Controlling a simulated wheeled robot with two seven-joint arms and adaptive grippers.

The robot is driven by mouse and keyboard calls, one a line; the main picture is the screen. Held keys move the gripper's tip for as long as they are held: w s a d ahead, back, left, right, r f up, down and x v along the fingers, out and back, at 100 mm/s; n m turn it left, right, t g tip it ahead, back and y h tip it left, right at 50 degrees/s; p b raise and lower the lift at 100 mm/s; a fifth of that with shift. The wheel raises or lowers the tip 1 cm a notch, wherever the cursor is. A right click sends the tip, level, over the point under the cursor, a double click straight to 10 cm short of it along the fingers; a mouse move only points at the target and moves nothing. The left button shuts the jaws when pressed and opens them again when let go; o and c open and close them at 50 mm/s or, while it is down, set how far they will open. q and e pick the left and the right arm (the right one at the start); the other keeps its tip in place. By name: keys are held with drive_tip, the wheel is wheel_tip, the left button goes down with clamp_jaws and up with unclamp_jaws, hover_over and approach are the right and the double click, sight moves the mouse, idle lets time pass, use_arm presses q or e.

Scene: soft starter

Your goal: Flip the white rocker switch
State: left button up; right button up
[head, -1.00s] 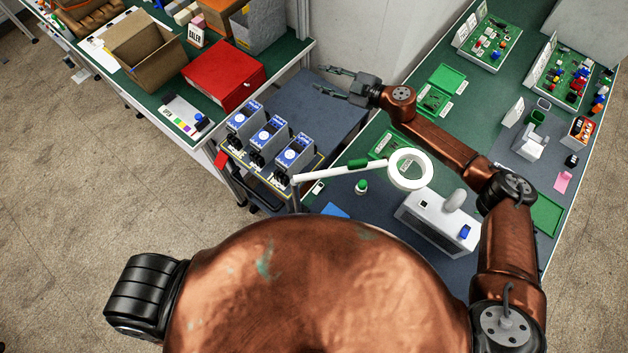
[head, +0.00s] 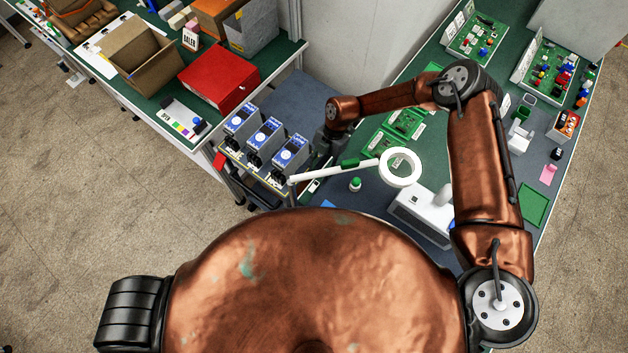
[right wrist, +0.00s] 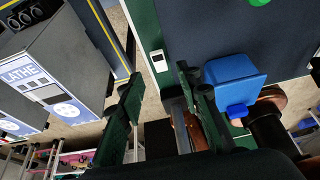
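The white rocker switch (right wrist: 158,60) is a small white plate with a dark mark, set on the green table edge in the right wrist view. A small white piece that looks like it (head: 313,186) shows in the head view by the lamp arm. My right gripper (right wrist: 160,73) is open and empty, its two dark green fingers spread apart just below the switch in the picture. I cannot tell how far off the switch is in depth. In the head view the right gripper (head: 324,142) is dark and beside the grey devices, its fingertips hard to make out. My left gripper is not in view.
Grey boxes with blue labels (head: 268,134) stand close left of the gripper. The white ring lamp (head: 401,167) and its arm lie over the table (head: 375,202). A blue bin (right wrist: 232,82) sits right of the fingers. Circuit boards lie beyond.

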sight(314, 186)
drive_tip(key=shift+p+x, duration=0.3)
drive_tip(key=shift+x, duration=2.35)
drive_tip(key=shift+c, duration=0.5)
clamp_jaws()
